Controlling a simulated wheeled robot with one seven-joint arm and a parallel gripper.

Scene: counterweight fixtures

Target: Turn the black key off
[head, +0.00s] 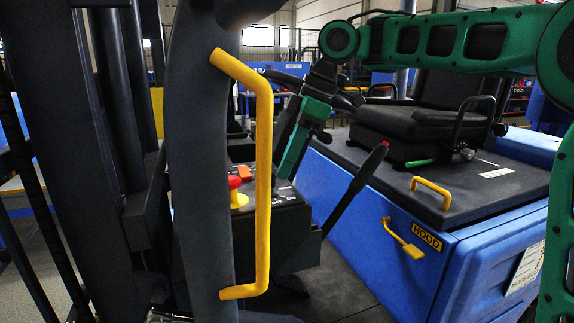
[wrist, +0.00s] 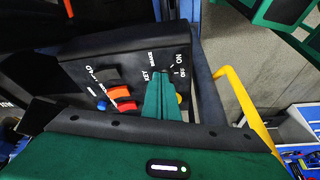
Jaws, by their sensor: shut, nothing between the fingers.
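A dark control panel (wrist: 95,60) fills the upper left of the wrist view. It carries KEY, BRAKE, ON and OFF labels. The green fingers of my gripper (wrist: 163,76) are closed together, and their tips are at the panel between the KEY label and the ON/OFF labels. The black key cannot be made out; the fingers seem to cover its place. In the head view my gripper (head: 279,178) points down at the panel top (head: 284,194), close above the OFF and ON labels. I cannot tell whether it touches anything.
A red knob (head: 234,182) on a yellow base sits left of the gripper. An orange rocker switch (wrist: 121,92) and a blue button (wrist: 101,105) are on the panel. A yellow grab handle (head: 264,170) stands in front. A red-tipped lever (head: 357,187) rises at right, before the blue hood (head: 360,215).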

